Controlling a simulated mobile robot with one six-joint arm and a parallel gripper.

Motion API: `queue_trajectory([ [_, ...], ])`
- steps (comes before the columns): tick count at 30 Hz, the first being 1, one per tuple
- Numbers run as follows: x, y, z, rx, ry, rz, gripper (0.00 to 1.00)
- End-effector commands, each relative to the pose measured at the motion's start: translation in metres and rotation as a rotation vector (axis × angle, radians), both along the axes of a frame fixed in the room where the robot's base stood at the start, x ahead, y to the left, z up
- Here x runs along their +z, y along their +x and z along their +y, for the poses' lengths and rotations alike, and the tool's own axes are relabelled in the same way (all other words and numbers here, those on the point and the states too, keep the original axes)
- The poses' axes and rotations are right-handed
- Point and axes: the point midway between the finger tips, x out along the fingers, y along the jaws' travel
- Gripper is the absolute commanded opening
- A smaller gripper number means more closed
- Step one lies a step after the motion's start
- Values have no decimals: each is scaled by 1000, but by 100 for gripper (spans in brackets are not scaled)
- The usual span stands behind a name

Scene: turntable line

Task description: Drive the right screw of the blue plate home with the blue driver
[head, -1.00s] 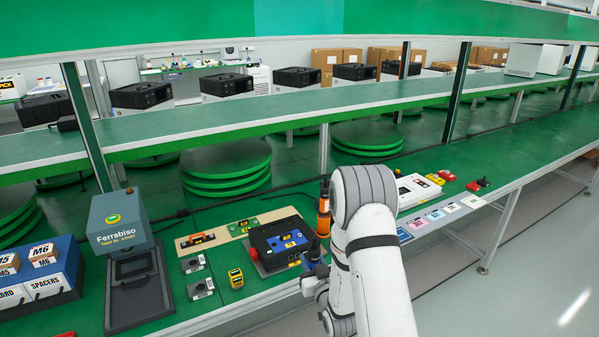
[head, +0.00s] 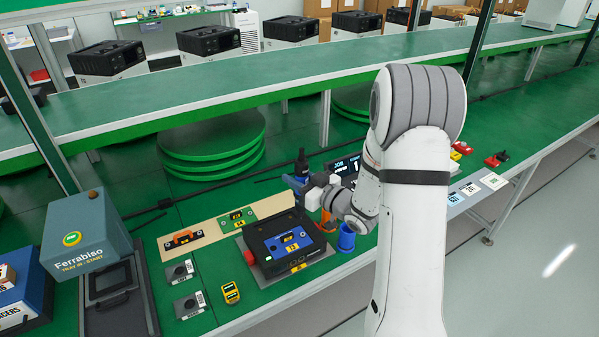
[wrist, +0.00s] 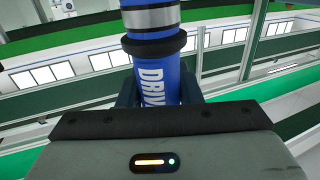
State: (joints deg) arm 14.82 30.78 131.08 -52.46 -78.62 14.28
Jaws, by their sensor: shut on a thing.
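My gripper (head: 310,190) is shut on the blue driver (head: 297,182) and holds it up in the air, above the back right corner of the black unit. In the wrist view the blue driver (wrist: 160,75), with white lettering and black and silver bands, stands between the jaws. Its tip is hidden in both views. The blue plate (head: 272,244) lies on top of the black unit (head: 262,234), with yellow labels on and near it. The plate's screws are too small to make out.
An empty-looking blue cup (head: 346,238) and an orange piece (head: 325,218) stand right of the unit, partly behind my arm. A green plate (head: 237,218) and an orange-handled part (head: 182,240) lie on a beige strip. A yellow device (head: 230,292) sits in front left.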

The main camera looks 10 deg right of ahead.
Motion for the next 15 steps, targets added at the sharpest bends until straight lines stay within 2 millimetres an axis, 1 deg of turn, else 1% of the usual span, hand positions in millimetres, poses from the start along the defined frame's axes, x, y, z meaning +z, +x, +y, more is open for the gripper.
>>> queue_trajectory([
  [5,-14,0,-4,-8,1,-2,0],
  [15,-48,1,-6,-13,0,-3,0],
])
